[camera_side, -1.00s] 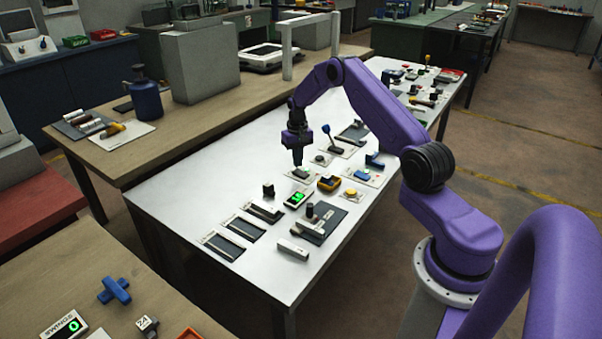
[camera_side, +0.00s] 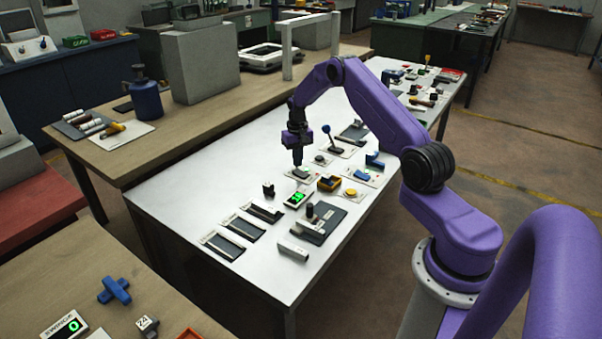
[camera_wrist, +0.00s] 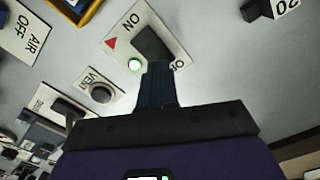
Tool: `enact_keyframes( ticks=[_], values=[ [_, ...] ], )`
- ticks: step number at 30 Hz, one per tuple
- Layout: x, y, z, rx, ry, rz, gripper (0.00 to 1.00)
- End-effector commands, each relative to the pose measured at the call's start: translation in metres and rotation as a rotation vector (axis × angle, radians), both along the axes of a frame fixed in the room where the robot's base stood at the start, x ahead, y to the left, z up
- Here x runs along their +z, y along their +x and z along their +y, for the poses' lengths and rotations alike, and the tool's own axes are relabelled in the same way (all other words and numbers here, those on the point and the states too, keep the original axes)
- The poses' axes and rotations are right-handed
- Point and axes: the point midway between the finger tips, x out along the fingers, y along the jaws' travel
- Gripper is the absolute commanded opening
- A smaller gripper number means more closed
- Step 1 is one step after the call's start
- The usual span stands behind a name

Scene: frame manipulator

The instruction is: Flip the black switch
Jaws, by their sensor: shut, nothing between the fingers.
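The black switch (camera_wrist: 151,43) is a rocker on a white plate (camera_wrist: 118,40) marked ON at one end and OFF, partly covered, at the other. A red triangle lies beside ON, and a small round lamp on the plate glows green. In the side view the switch (camera_side: 302,173) is small, just below my gripper (camera_side: 298,164). My gripper (camera_wrist: 157,72) is shut and empty, pointing down. In the wrist view its fingertips overlap the OFF end of the rocker; I cannot tell whether they touch it. The fingers hide part of the plate.
A VENT knob (camera_wrist: 102,92) and an AIR OFF plate (camera_wrist: 22,32) lie nearby. The white table's left part (camera_side: 190,195) is clear.

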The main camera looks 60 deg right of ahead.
Motion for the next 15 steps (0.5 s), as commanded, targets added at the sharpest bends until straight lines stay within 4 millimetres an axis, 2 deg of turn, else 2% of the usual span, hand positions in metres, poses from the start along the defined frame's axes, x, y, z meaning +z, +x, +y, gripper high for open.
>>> enact_keyframes(
  ticks=[15],
  values=[
    [-0.0036,0.0000,0.0001,0.000,0.000,0.001,0.00]
  ],
)
